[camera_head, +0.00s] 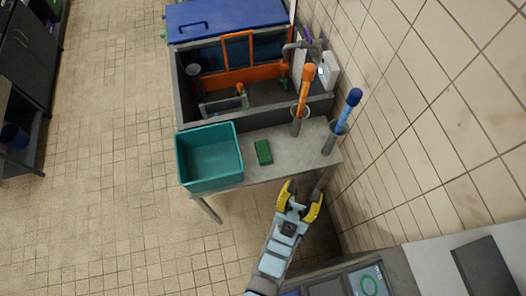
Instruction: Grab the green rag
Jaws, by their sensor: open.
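A small green block-like item (264,152), which looks like the folded green rag, lies flat on the grey table (262,174), right of the teal bin. My gripper (300,190) has yellow fingers spread apart and is empty. In the picture it is below and to the right of the green item, near the table's front edge and apart from the item. Its height relative to the tabletop is hard to tell.
A teal open bin (210,184) stands on the table's left. Behind the green item, an orange-handled tool (305,88) and a blue-handled tool (347,108) stand upright in grey holders. A tiled wall (440,110) bounds the right. A dark-walled basin lies behind.

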